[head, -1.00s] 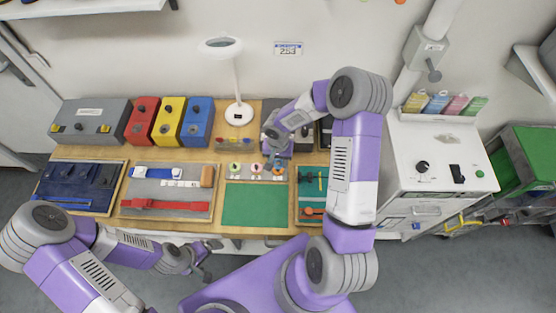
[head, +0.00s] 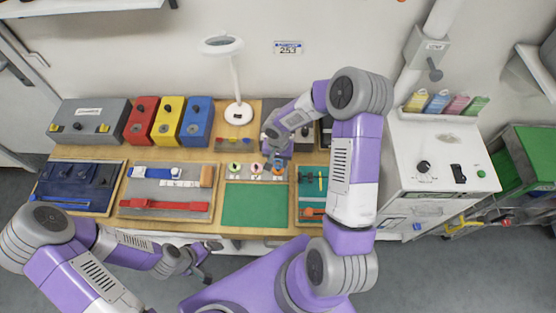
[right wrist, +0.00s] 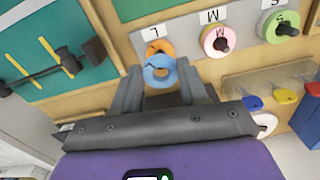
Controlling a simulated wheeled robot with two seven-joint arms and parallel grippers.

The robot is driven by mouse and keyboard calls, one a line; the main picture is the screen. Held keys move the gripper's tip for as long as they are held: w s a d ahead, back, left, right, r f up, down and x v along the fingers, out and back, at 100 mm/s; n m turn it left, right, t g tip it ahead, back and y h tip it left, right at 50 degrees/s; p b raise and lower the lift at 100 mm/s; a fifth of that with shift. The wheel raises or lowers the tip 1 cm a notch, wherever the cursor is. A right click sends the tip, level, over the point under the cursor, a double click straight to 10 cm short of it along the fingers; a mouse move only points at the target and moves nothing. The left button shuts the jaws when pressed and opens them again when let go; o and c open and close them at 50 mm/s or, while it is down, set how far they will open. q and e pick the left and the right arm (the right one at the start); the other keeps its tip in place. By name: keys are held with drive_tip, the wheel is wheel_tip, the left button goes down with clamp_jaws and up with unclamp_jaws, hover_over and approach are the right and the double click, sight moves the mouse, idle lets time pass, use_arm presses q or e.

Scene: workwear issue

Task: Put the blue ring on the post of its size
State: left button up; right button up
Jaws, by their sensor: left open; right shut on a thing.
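The blue ring (right wrist: 160,72) is between the fingertips of my right gripper (right wrist: 160,82), which is shut on it. In the right wrist view it overlaps an orange ring (right wrist: 165,46) by the label L. A dark bit shows inside the blue ring; I cannot tell whether a post passes through it. A pink ring (right wrist: 217,40) sits around the M post and a green ring (right wrist: 280,25) around the S post. In the head view my right gripper (head: 277,156) is over the right end of the grey ring board (head: 244,173). My left gripper (head: 204,262) is open and empty before the table.
A green mat (head: 254,206) lies in front of the ring board. A teal tool tray (head: 312,190) is to its right, and a grey tray (head: 166,190) with a red strap to its left. A lamp (head: 239,112) and coloured boxes (head: 168,120) stand behind.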

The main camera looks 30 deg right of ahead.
drive_tip(key=shift+b, duration=0.35)
idle(0.6)
drive_tip(key=shift+f+b, duration=0.7)
drive_tip(key=shift+b, duration=0.2)
idle(0.5)
drive_tip(key=o, duration=1.5)
drive_tip(key=shift+r, duration=0.1)
drive_tip(key=shift+r+p, duration=2.05)
drive_tip(key=shift+r, duration=1.35)
